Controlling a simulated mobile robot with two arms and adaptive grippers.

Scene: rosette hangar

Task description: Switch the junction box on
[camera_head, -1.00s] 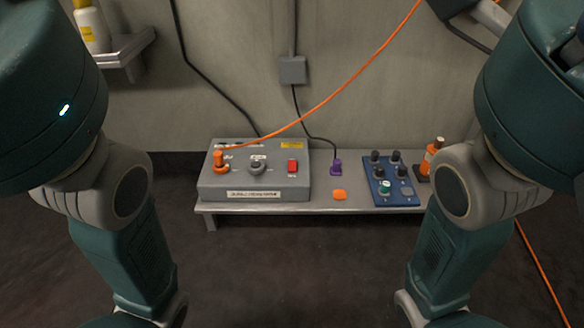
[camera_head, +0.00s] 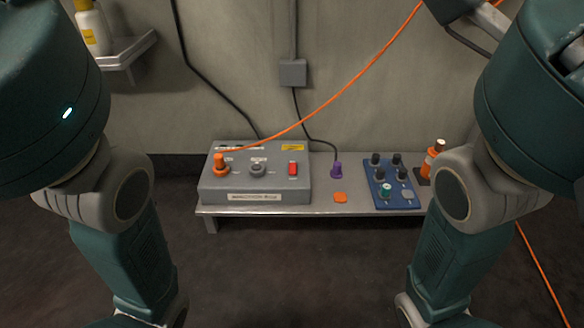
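The grey junction box (camera_head: 254,187) sits on the left part of a low shelf against the wall. An orange plug (camera_head: 220,165) with an orange cable stands in its left socket. A grey round socket or knob (camera_head: 257,170) is in the middle of its top. A red rocker switch (camera_head: 293,169) is on the right of its top; its position is too small to tell. My two arms come down at the left and right sides of the view, and both grippers are below the frame, out of sight.
The shelf (camera_head: 320,209) also holds a purple plug (camera_head: 337,169), an orange square piece (camera_head: 340,197), a blue panel with several knobs (camera_head: 394,184) and an orange-and-white bottle-like item (camera_head: 433,156). The orange cable (camera_head: 350,85) crosses in front of the wall. The floor before the shelf is clear.

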